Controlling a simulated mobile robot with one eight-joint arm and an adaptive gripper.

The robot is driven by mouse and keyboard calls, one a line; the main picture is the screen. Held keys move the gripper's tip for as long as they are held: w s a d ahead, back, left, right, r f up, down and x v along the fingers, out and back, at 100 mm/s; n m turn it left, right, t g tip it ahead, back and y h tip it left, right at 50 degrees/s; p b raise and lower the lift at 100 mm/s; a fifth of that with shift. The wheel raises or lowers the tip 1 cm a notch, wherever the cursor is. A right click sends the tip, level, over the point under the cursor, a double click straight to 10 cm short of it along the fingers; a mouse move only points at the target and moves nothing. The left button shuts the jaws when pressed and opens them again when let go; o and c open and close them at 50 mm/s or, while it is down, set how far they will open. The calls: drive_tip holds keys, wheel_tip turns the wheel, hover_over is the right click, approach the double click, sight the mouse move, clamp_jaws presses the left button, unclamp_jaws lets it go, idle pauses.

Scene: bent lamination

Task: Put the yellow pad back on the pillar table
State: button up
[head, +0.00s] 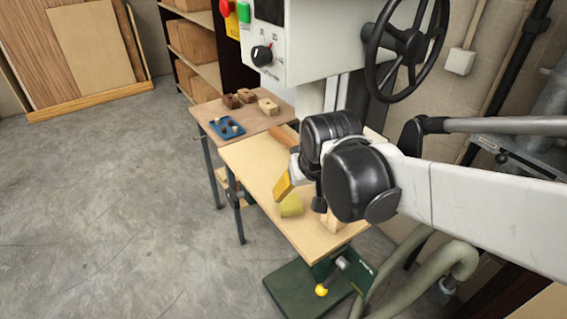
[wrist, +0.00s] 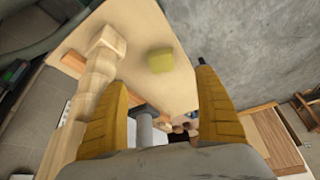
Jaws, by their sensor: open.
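The yellow pad (head: 291,205), a small olive-yellow block, lies on the light wooden table top (head: 252,163) beside the machine. In the wrist view the pad (wrist: 161,61) sits on the pale top (wrist: 138,25), beyond and between my fingertips. My gripper (head: 285,186) is open, with a yellow finger showing just above and left of the pad in the head view; the other finger is mostly hidden by my wrist. In the wrist view both yellow fingers of my gripper (wrist: 160,78) are spread with nothing between them. I cannot tell which top is the pillar table.
A pale stepped wooden piece (wrist: 104,52) stands left of the pad in the wrist view. A second table (head: 262,122) behind holds a blue tray (head: 227,127) and several wooden blocks. The machine with a black handwheel (head: 405,40) rises behind. Open floor (head: 110,200) lies left.

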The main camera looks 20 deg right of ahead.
drive_tip(key=s+r+t, duration=0.1)
drive_tip(key=s+t, duration=0.1)
drive_tip(key=s, duration=0.9)
drive_tip(key=shift+r+n, duration=0.3)
drive_tip(key=shift+r, duration=0.1)
